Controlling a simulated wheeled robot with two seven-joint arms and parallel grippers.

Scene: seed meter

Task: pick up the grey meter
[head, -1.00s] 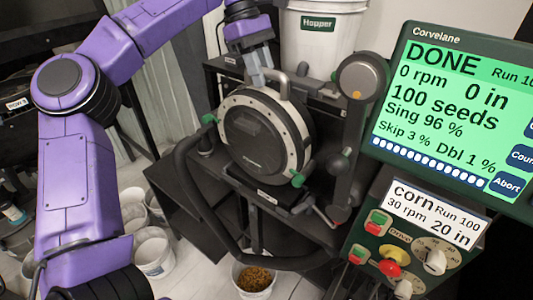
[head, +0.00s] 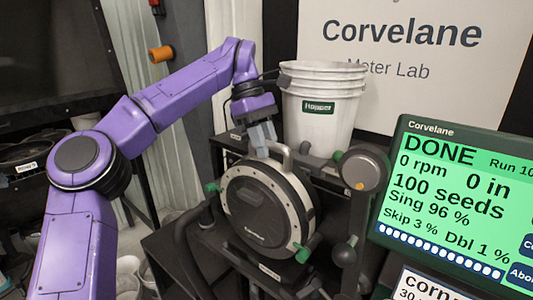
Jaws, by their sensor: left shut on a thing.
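The grey meter (head: 256,212) is a round dark disc housing with a pale rim and a curved grey handle on top. It stands upright in the dark test stand (head: 232,262), with green knobs at its upper left and lower right rim. My left gripper (head: 264,150) reaches down from above and is shut on the meter's top handle. I cannot tell from this view whether the meter is clear of the stand. My right gripper is not in view.
A white hopper bucket (head: 322,118) stands just behind the meter. A dark arm with a round grey head (head: 362,172) rises close on its right. The green display (head: 455,200) reads DONE. White buckets (head: 128,275) stand on the floor at lower left.

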